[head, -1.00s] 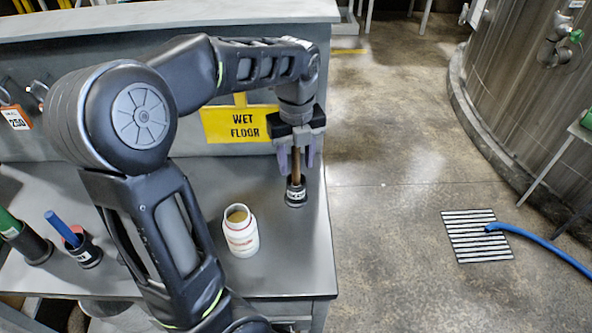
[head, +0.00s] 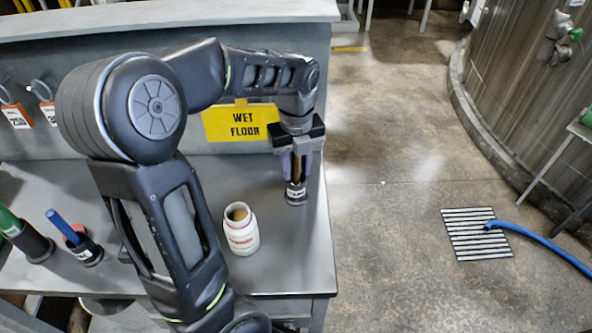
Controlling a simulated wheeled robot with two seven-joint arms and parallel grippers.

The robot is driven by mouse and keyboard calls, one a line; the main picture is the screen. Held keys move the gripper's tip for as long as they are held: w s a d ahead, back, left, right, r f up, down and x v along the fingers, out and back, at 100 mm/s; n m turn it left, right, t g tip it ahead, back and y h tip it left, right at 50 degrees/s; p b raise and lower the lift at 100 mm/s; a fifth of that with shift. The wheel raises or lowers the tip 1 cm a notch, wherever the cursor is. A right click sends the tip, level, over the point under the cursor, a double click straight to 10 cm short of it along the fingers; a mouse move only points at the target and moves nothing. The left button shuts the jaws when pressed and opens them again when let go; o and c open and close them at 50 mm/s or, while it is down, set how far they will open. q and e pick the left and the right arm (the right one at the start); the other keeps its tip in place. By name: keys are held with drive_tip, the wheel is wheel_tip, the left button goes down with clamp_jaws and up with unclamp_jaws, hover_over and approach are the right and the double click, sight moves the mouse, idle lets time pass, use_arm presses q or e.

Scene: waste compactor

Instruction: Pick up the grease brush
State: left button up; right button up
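The grease brush (head: 297,168) stands upright, its brown handle rising from a small dark labelled holder (head: 296,195) near the right edge of the grey bench. My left gripper (head: 297,174) points straight down over it, with its purple fingers on both sides of the handle. The fingers look closed in on the handle, just above the holder. The brush's lower end is hidden in the holder, and its top is hidden by the gripper. My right gripper is not in view.
An open white jar (head: 241,230) stands left of the holder. A blue-handled tool in a cup (head: 85,249) and a green-handled one (head: 28,240) stand far left. A yellow wet floor sign (head: 240,123) is behind. Open floor lies right of the bench (head: 285,265).

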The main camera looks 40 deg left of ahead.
use_arm(q)
clamp_jaws()
drive_tip(key=shift+r, duration=0.1)
idle(0.4)
wheel_tip(320, 180, up, 10)
drive_tip(key=shift+f+b, duration=0.1)
drive_tip(key=shift+b, duration=0.3)
idle(0.5)
